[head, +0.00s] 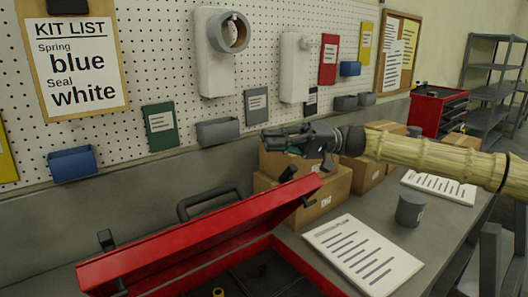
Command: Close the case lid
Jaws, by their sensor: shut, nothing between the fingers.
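A red case (318,278) stands on the grey workbench at the bottom of the head view. Its red lid (200,232) is raised and tilted, not flat on the case. A black handle (210,200) shows behind the lid. My gripper (270,139) is shut and empty. It reaches in from the right, above and behind the lid's right end, and appears apart from the lid. The case's front is cut off by the picture's edge.
Cardboard boxes (325,187) stand behind the case, below my gripper. A printed sheet (362,252) and a dark grey cup (410,209) lie to the right. A pegboard (275,60) with bins and a kit list (77,65) rises behind. A red cabinet (437,110) stands far right.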

